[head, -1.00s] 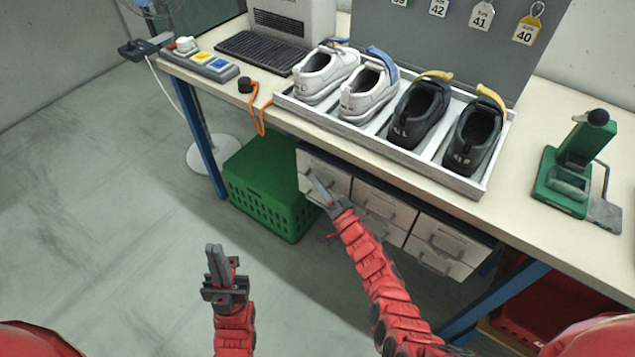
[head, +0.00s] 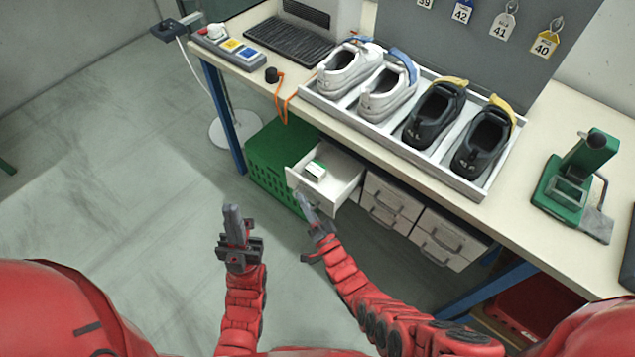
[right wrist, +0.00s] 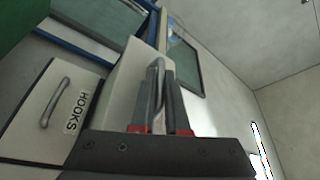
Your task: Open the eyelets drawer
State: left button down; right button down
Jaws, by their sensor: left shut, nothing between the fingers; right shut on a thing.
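An upper-left drawer (head: 345,175) under the bench stands pulled out, with a small green-and-white box (head: 315,170) inside. No label on it is readable, so I cannot confirm that it is the eyelets drawer. My right gripper (head: 306,204) is at its front. In the right wrist view my right gripper (right wrist: 157,95) is shut on the upright metal handle (right wrist: 159,68) of this drawer. Beside it there, a shut drawer (right wrist: 35,100) is labelled HOOKS. My left gripper (head: 233,212) is shut and empty, over the floor to the left.
Other drawers (head: 392,194) to the right are shut. A green crate (head: 268,160) stands on the floor behind and left of the open drawer. The bench (head: 535,125) above holds a tray (head: 398,140) of shoes and a green press (head: 580,175).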

jog(key=shift+s+a+f+p, duration=0.1)
jog(key=shift+s+a+p, duration=0.1)
jog(key=shift+s+a, duration=0.65)
jog(key=shift+s+a+p, duration=0.15)
jog(key=shift+s+a, duration=0.35)
jog(key=shift+s, duration=0.5)
jog(key=c, duration=1.2)
grip_release()
jog(key=shift+d, duration=0.1)
jog(key=p+v, duration=0.1)
jog(key=v, duration=1.6)
jog(key=shift+s, duration=0.15)
